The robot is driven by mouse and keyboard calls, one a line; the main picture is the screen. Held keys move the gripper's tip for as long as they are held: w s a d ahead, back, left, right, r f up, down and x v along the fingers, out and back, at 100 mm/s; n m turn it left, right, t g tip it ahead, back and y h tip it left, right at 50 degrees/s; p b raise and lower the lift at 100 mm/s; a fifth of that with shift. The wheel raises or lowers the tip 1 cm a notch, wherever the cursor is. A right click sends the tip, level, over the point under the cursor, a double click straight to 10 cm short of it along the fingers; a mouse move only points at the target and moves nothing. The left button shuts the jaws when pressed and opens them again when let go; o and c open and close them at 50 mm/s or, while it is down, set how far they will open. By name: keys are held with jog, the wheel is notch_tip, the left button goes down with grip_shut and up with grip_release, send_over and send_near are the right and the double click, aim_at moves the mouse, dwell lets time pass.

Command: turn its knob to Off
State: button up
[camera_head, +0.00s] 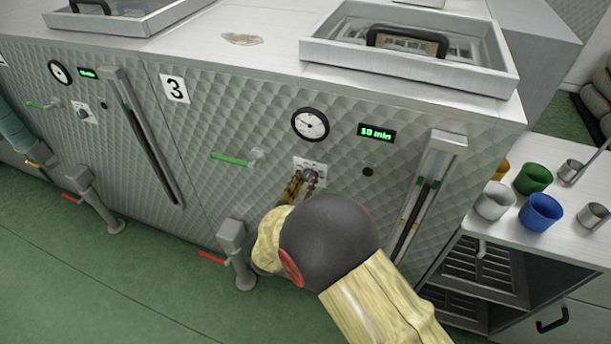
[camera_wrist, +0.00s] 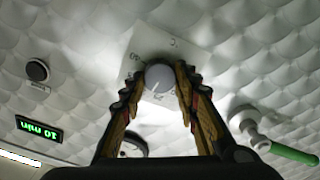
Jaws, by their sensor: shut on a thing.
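The knob (camera_wrist: 159,79) is a round grey dial on a pale label plate (camera_wrist: 142,45) on the quilted metal front of machine 3. My gripper (camera_wrist: 158,88) is shut on the knob, one finger on each side, in the wrist view. A light pointer line shows on the knob face, but the label words are too small to read surely. In the head view my gripper (camera_head: 300,186) reaches the plate (camera_head: 310,165) below the round gauge, and its fingers mostly cover the knob.
A gauge (camera_head: 310,124), a "10 min" display (camera_head: 377,133) and a dark button (camera_head: 368,171) surround the plate. A green-handled valve (camera_head: 232,159) sticks out left; a red-handled valve (camera_head: 213,258) is lower. Coloured cups (camera_head: 540,212) stand on the right-hand cart.

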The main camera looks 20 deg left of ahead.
jog(key=n+p, duration=0.6)
jog(key=shift+a+r, duration=0.1)
jog(key=n+p, duration=0.5)
jog(key=n, duration=0.1)
jog(key=shift+n, duration=0.4)
jog(key=n+p, duration=0.1)
jog(key=n, duration=0.1)
jog(key=n+p, duration=0.1)
jog(key=n, duration=0.1)
jog(key=n+p, duration=0.1)
jog(key=n, duration=0.1)
jog(key=shift+f, duration=0.25)
jog(key=n+p, duration=0.2)
jog(key=n, duration=0.4)
jog(key=shift+f+n+p, duration=0.15)
jog(key=shift+n+p, duration=0.15)
jog(key=shift+p, duration=0.1)
jog(key=o, duration=1.1)
jog(key=shift+o, duration=0.2)
